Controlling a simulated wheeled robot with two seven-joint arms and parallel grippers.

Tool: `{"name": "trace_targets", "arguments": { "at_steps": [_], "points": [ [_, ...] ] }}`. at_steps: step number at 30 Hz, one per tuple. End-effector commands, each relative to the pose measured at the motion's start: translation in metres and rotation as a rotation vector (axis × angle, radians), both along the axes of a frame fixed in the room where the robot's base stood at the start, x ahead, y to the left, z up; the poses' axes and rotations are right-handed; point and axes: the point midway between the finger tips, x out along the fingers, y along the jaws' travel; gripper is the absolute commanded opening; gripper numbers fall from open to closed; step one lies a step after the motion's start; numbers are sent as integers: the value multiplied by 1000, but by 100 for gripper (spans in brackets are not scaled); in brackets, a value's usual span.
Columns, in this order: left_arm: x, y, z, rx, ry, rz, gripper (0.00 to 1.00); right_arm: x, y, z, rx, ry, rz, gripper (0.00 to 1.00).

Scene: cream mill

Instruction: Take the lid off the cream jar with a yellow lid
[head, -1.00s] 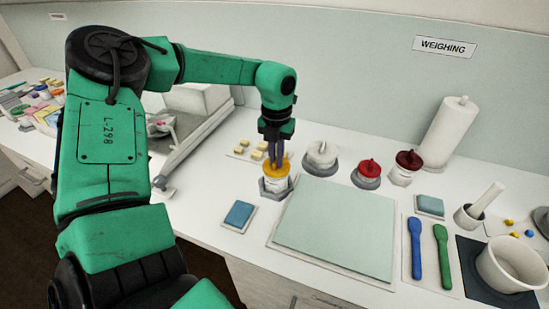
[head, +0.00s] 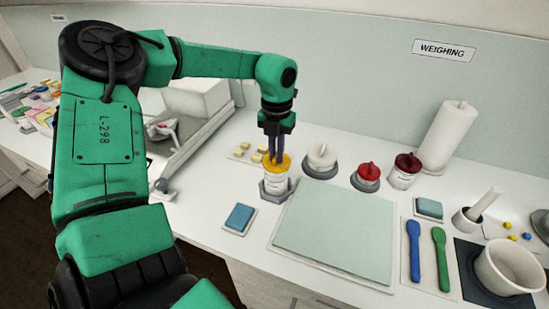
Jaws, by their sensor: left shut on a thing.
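The cream jar (head: 275,180) is white with a yellow lid (head: 283,167). It stands upright in a grey hexagonal holder (head: 275,191) left of the green mat. My left gripper (head: 275,159) points down from above and is shut on the yellow lid's top. The lid sits higher than before and more white shows beneath it. I cannot tell whether there is a gap between lid and jar. My right gripper is not in view.
A white-lidded jar (head: 322,158), a red-lidded jar (head: 367,175) and a dark-red-lidded jar (head: 404,170) stand to the right. The pale green mat (head: 335,228) in front is clear. A blue pad (head: 239,217) lies front left. Blue and green spatulas (head: 415,250) lie right.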

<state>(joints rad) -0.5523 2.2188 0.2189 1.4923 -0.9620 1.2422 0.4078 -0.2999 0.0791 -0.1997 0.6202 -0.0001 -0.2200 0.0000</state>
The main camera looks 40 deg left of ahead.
Motion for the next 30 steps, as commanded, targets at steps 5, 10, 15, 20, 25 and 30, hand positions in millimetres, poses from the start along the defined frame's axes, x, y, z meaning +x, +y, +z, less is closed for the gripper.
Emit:
{"name": "trace_targets", "arguments": {
  "at_steps": [5, 10, 15, 20, 25, 30],
  "points": [
    [0, 0, 1, 0, -1, 0, 0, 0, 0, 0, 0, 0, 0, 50],
    [1, 0, 13, 1, -3, 0, 0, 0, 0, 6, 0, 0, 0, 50],
    [0, 0, 28, 2, 0, 0, 0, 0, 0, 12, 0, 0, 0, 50],
    [0, 0, 30, 0, 0, 0, 0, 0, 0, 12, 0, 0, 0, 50],
    [0, 0, 29, 1, -1, 5, 0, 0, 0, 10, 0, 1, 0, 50],
    [4, 7, 29, 13, -3, 187, 0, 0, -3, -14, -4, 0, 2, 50]
  ]
}}
